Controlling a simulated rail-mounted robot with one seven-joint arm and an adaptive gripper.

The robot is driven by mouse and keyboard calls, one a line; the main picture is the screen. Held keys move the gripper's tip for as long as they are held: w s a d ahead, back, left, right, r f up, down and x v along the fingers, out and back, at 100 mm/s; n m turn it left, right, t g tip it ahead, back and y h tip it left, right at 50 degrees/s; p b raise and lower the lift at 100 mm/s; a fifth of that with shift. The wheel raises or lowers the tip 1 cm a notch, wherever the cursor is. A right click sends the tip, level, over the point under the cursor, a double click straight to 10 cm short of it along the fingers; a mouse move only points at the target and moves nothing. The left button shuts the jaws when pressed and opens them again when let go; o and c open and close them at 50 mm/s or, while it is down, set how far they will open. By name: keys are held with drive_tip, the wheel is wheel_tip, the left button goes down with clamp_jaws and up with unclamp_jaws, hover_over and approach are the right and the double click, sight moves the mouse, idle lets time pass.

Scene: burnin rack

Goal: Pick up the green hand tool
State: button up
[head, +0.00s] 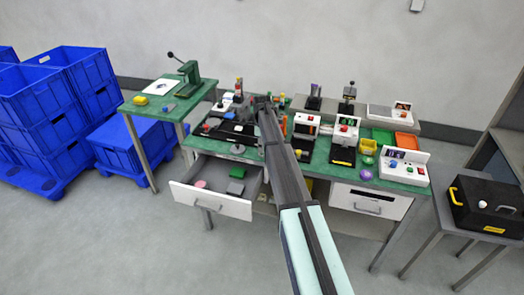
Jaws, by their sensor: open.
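My arm reaches away from me over the middle of the green workbench (222,151). My gripper (262,101) is at its far end, small and dark, over the back part of the bench. It is open, and I see nothing held in it. Several small upright things with coloured tops, one of them green (282,97), stand close to the right of the gripper. They are too small to tell whether one is the green hand tool. My arm hides part of the bench beneath it.
An open drawer (212,205) with small items juts from the bench front. Test fixtures (345,141) and a white control box (404,167) stand on the right. A green press (190,80) stands on the left table. Blue crates (35,100) are farther left; a black case (485,205) is at right.

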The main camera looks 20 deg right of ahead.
drive_tip(key=shift+c, duration=0.4)
clamp_jaws()
